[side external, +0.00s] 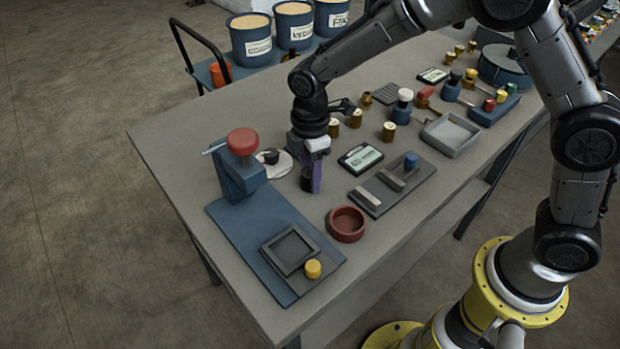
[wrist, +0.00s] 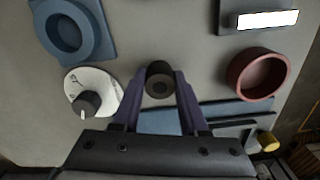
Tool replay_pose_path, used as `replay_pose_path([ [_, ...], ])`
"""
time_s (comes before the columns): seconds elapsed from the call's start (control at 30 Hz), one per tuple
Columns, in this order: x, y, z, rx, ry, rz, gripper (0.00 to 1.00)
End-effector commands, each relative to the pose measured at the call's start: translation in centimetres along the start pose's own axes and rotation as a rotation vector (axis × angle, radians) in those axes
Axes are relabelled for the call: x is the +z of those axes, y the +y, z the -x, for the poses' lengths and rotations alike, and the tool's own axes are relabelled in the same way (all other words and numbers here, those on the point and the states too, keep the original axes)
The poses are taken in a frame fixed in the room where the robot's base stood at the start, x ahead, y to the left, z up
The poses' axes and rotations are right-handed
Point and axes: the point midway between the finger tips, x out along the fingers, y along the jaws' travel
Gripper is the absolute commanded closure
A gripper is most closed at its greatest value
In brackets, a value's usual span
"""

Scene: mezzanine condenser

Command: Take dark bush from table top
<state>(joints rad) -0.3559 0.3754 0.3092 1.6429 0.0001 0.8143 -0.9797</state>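The dark bush (wrist: 160,81) is a short black cylinder with a hole in its end face. It sits between the purple fingertips of my gripper (wrist: 160,88) in the wrist view, with a finger against each side. In the side view my gripper (side external: 311,180) points down low over the table top (side external: 185,155), and the dark bush (side external: 307,184) shows partly at its fingers. My fingers hide part of the bush. I cannot tell whether its underside touches the table.
A red-brown round dish (side external: 346,224) stands to the right, near the front edge. A blue press (side external: 239,170) and its base plate with a square frame (side external: 289,249) lie to the left.

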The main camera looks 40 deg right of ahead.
Motion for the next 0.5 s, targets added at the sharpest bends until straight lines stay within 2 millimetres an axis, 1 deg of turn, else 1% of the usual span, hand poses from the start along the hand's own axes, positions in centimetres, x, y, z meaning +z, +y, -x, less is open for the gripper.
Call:
replay_pose_path([
  [0.03, 0.00, 0.01, 0.03, 0.000, 0.000, 0.000, 0.68],
  [0.17, 0.00, 0.01, 0.03, 0.000, 0.000, 0.000, 0.92],
  [0.2, -0.01, 0.01, 0.04, 0.000, 0.000, 0.000, 0.99],
  [0.23, -0.01, 0.01, 0.04, 0.000, 0.000, 0.000, 1.00],
  [0.5, -0.02, 0.03, 0.09, 0.001, 0.001, 0.000, 1.00],
])
